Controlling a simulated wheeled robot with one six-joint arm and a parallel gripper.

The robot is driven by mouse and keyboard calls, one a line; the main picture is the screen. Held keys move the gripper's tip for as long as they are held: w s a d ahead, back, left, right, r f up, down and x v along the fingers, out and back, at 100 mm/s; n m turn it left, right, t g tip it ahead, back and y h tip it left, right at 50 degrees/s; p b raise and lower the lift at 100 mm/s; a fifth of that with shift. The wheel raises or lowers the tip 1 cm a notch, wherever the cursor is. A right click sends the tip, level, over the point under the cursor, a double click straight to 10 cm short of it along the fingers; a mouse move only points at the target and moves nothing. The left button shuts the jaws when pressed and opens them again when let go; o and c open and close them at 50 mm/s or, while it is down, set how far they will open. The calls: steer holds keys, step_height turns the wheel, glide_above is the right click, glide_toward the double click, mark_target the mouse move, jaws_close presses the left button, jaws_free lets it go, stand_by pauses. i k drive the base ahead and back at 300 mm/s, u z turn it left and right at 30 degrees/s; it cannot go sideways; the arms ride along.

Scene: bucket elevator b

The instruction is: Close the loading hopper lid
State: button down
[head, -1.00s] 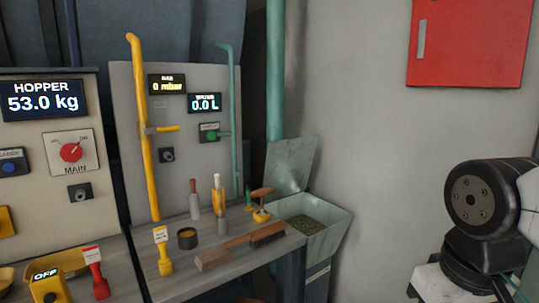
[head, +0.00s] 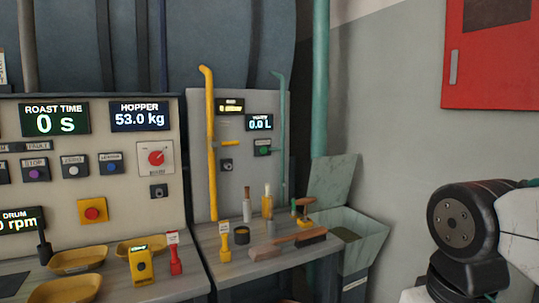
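The loading hopper (head: 362,238) is a pale green-grey metal bin to the right of the workbench. Its lid (head: 333,185) stands open, raised and leaning back near the green pipe. Dark material (head: 345,233) shows inside the hopper. Part of my arm shows at the right edge of the head view. My gripper is not in view.
A bench (head: 208,238) left of the hopper holds a wooden brush (head: 290,243), a dark cup (head: 242,235) and several small tools. Control panels with displays stand behind it. A red wall cabinet (head: 490,60) hangs at upper right. The wall right of the hopper is bare.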

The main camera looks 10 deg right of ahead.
mark_target(330, 179)
steer(key=u, duration=0.45)
steer(key=i, duration=1.15)
steer(key=z, duration=0.5)
